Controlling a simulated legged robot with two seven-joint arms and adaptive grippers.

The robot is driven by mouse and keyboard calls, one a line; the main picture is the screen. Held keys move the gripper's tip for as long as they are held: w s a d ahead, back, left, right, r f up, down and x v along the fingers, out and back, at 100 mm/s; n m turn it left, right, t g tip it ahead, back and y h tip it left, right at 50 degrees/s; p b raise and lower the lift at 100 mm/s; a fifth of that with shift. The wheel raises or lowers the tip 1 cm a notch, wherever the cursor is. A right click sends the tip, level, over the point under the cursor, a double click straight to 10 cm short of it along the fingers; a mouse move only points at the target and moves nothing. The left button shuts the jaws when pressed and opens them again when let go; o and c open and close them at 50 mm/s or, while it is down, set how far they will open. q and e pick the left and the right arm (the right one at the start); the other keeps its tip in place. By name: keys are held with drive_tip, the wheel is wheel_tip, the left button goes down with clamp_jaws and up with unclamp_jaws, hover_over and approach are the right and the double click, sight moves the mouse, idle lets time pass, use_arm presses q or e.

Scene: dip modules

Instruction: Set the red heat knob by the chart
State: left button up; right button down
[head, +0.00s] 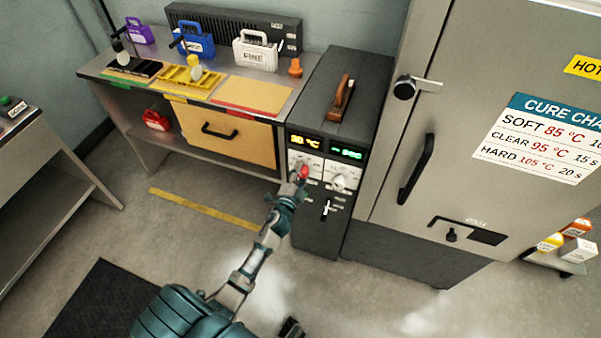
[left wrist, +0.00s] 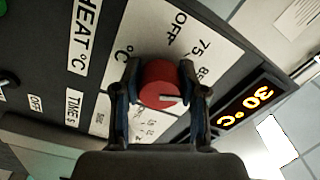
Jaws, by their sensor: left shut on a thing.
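The red heat knob (head: 303,172) is on the front of the dark control unit, under a yellow display (head: 305,142). My left gripper (head: 299,180) is shut on it. In the left wrist view, the fingers stand on both sides of the red knob (left wrist: 160,84). Its white line points right; a finger hides the mark it meets. OFF, 75 and part of another number show on the dial. The display (left wrist: 248,104) reads 30 °C. The cure chart (head: 540,138) on the cabinet door reads SOFT 85 °C, CLEAR 95 °C, HARD 105 °C.
A white knob (head: 345,179) sits right of the red one, under a green display (head: 347,153). A lever switch (head: 325,209) is below. A bench (head: 215,90) with coloured cases stands left. A dark part at the bottom edge is unclear.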

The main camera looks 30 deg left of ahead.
use_arm(q)
drive_tip(key=shift+d+f, duration=0.1)
drive_tip(key=shift+f, duration=0.2)
drive_tip(key=o, duration=1.1)
drive_tip(key=shift+c, duration=0.2)
drive_tip(key=shift+o, duration=0.4)
drive_tip(key=shift+r, duration=0.15)
drive_tip(key=v, duration=1.1)
drive_tip(key=shift+s, duration=0.4)
